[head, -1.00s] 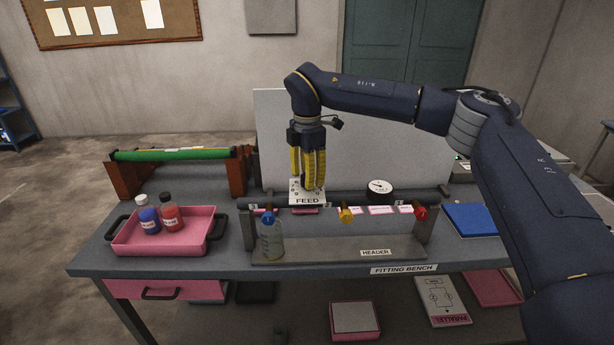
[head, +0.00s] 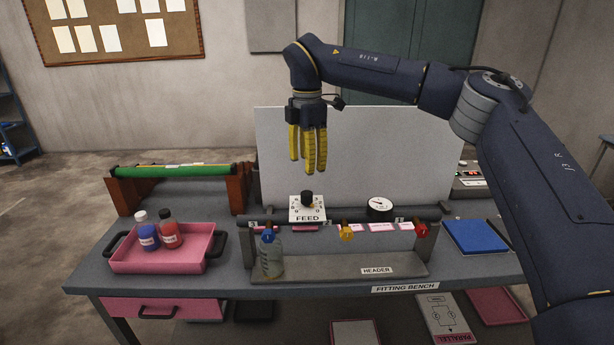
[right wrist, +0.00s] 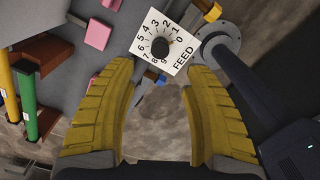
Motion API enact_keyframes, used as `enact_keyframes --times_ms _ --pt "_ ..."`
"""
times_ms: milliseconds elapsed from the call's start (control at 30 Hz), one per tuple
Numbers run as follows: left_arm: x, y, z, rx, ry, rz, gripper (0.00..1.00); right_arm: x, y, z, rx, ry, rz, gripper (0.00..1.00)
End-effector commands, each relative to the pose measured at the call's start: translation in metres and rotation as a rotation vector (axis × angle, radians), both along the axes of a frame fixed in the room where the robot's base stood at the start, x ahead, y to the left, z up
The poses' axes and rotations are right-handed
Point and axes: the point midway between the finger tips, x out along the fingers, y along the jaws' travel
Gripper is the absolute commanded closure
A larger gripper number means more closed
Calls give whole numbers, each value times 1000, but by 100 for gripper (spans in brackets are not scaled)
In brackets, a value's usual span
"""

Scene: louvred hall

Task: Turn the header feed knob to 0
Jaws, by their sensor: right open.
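The header feed knob (head: 307,196) is black and stands on a white FEED plate (head: 296,214) above the header rail. In the right wrist view the knob (right wrist: 160,47) sits at the centre of the plate (right wrist: 181,63), ringed by printed digits that include 0. I cannot read clearly which digit it points to. My right gripper (head: 308,166) hangs straight above the knob, fingers down, open and empty, clear of it. In the right wrist view the yellow fingers of the right gripper (right wrist: 157,72) are apart, with the knob beyond their tips. My left gripper is not in view.
The header (head: 340,266) carries blue, yellow and red valve handles below the plate. A round gauge (head: 380,206) is right of the knob, and a clear bottle (head: 270,262) stands front left. A pink tray (head: 160,262) holds two bottles. A pale panel (head: 400,150) stands behind.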

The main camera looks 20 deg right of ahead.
Motion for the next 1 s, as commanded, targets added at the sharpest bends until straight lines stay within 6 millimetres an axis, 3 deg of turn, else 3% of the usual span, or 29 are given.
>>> enact_keyframes --times_ms 300,700,867,1000 --pt "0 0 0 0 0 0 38 0 0 22 0 1 -1 50" --pt "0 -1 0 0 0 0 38 0 1 22 3 2 5 50" --pt "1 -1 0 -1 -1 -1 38 -1 25 -3 52 9 110 50" --pt "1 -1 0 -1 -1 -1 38 -9 77 -50 180 7 321 50"
